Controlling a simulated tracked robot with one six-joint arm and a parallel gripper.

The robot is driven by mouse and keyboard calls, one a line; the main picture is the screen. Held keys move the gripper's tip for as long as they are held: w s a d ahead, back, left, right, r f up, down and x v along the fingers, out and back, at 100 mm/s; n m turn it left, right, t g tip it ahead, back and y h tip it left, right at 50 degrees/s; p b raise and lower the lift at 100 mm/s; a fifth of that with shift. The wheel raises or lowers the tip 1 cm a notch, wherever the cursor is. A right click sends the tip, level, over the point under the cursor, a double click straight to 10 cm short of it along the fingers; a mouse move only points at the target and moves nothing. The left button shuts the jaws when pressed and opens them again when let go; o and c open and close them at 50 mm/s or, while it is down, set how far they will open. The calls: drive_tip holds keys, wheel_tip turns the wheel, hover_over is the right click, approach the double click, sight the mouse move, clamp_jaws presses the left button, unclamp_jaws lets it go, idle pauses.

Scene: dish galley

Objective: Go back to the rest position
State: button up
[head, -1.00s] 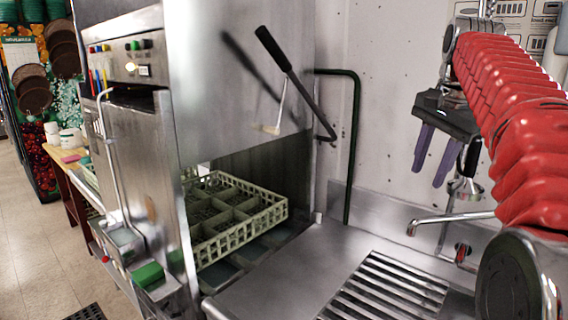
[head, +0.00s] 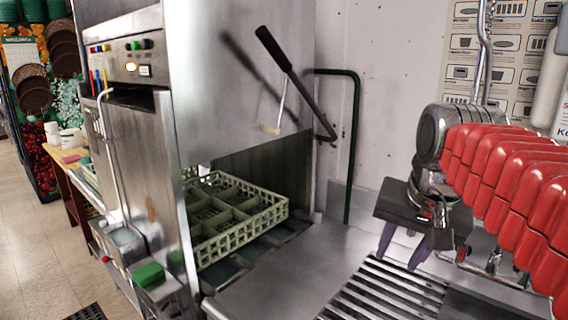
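My gripper (head: 401,262) hangs at the right of the head view, with a dark body and two purple fingers pointing down. The fingers stand apart with nothing seen between them, so it is open and empty. It shows in front of the slatted metal drain grate (head: 385,296); its exact height above the grate is hard to tell. My red-covered arm reaches in from the right edge.
A steel dish machine (head: 240,85) with a black lever handle (head: 272,47) stands at left centre. A pale green dish rack (head: 240,225) sits inside its opening. A dark green bent pipe (head: 354,140) runs up the wall. The steel counter (head: 290,275) left of the grate is clear.

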drive_tip(key=s+a+f+n, duration=0.2)
drive_tip(key=s+f, duration=0.4)
drive_tip(key=f, duration=0.1)
drive_tip(key=s+a+f+n+t, duration=0.1)
drive_tip(key=s+a+f+n, duration=0.1)
drive_tip(key=s+f, duration=0.4)
wheel_tip(320, 180, down, 2)
drive_tip(key=shift+a+f+n, duration=0.15)
drive_tip(key=shift+n, duration=0.55)
drive_tip(key=shift+c, duration=0.6)
